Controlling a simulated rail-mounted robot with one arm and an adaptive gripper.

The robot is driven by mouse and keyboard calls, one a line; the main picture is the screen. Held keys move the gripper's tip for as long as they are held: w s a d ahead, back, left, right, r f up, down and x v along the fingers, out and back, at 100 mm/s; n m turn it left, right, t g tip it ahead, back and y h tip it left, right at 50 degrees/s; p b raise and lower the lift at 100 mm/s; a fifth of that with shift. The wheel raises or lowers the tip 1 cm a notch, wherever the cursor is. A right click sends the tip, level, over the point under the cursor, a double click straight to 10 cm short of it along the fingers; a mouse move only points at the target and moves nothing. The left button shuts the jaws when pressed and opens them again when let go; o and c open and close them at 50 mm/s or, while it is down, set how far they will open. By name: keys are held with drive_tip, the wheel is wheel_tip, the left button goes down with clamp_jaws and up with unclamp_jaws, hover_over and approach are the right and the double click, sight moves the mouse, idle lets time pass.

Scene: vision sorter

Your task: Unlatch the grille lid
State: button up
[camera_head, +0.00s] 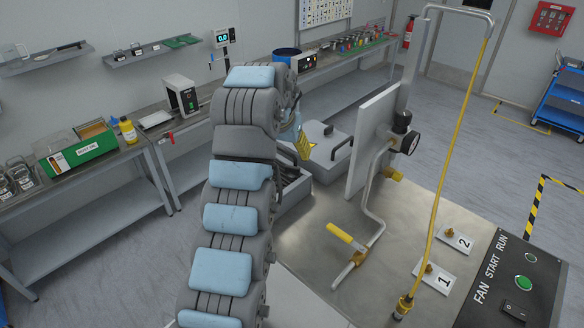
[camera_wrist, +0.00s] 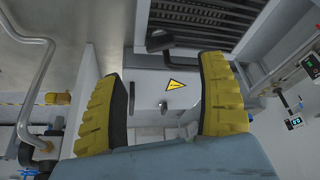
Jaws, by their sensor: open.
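My gripper (camera_wrist: 160,72) is open and empty, its yellow ribbed fingers spread apart. In the head view one yellow finger shows (camera_head: 303,146) beside a grey housing; the other is hidden by my arm. In the wrist view the dark slatted grille (camera_wrist: 208,18) lies beyond the fingers, with a black handle (camera_wrist: 160,40) at its left. Between the fingers is a pale front panel (camera_wrist: 145,85) with a yellow warning triangle (camera_wrist: 175,85) and small metal latch-like parts (camera_wrist: 162,105). I cannot tell whether the latch is fastened. No contact with the fingers is visible.
A grey block with a black handle (camera_head: 322,143) stands behind my gripper. To its right are an upright pale plate (camera_head: 373,143), a bent metal pipe with a yellow grip (camera_head: 345,236), and a yellow hose (camera_head: 450,150). A control panel (camera_head: 515,275) is at front right.

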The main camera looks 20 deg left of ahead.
sight(292, 169)
drive_tip(key=shift+p+x, duration=1.6)
drive_tip(key=shift+x, duration=3.3)
drive_tip(key=shift+s, duration=0.1)
drive_tip(key=c, duration=1.2)
